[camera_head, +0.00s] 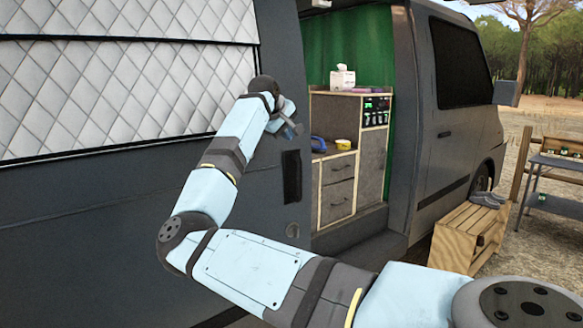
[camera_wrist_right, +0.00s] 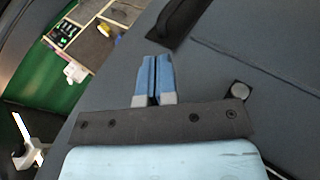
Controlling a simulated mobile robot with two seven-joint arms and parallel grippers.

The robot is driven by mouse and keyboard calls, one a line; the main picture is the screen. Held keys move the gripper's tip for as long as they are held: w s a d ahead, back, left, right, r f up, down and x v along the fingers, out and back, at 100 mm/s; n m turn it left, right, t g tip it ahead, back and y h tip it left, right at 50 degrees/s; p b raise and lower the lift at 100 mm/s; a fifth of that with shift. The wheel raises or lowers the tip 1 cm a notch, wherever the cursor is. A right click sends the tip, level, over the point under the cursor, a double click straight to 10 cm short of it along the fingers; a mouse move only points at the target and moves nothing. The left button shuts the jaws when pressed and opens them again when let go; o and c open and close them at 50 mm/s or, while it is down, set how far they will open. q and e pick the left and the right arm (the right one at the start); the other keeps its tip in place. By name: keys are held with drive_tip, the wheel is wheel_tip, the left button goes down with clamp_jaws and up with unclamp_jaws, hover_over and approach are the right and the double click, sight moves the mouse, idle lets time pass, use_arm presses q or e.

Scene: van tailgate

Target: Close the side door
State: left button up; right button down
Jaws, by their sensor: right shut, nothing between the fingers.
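The dark grey side door (camera_head: 275,215) of the van stands partly open, with the doorway showing to its right. Its recessed black handle (camera_head: 292,177) is near its front edge, and the handle also shows at the top of the right wrist view (camera_wrist_right: 182,18). My right gripper (camera_head: 292,126) is in front of the door near that edge, above the handle in the head view. Its blue fingers (camera_wrist_right: 154,80) are shut with nothing between them, over the grey door panel (camera_wrist_right: 225,60). I cannot tell whether they touch the door. My left gripper is not in view.
Inside the doorway are a wooden cabinet (camera_head: 338,187), a tissue box (camera_head: 342,78) and a green wall (camera_head: 350,45). A wooden crate (camera_head: 455,240) with shoes (camera_head: 488,200) stands outside by the van. A table (camera_head: 555,170) is at the far right.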

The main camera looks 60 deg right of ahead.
sight(292, 154)
drive_tip(key=w+d+f, duration=0.1)
drive_tip(key=d+f, duration=0.1)
drive_tip(key=w+d+f+m+t+y, duration=0.1)
drive_tip(key=d+f, duration=0.1)
drive_tip(key=f, duration=0.1)
drive_tip(key=w+d+f+t+y+b, duration=0.1)
drive_tip(key=d+f, duration=0.1)
drive_tip(key=f, duration=0.1)
drive_tip(key=shift+w+d+f, duration=0.1)
drive_tip(key=shift+w+d, duration=0.05)
drive_tip(key=shift+d, duration=0.5)
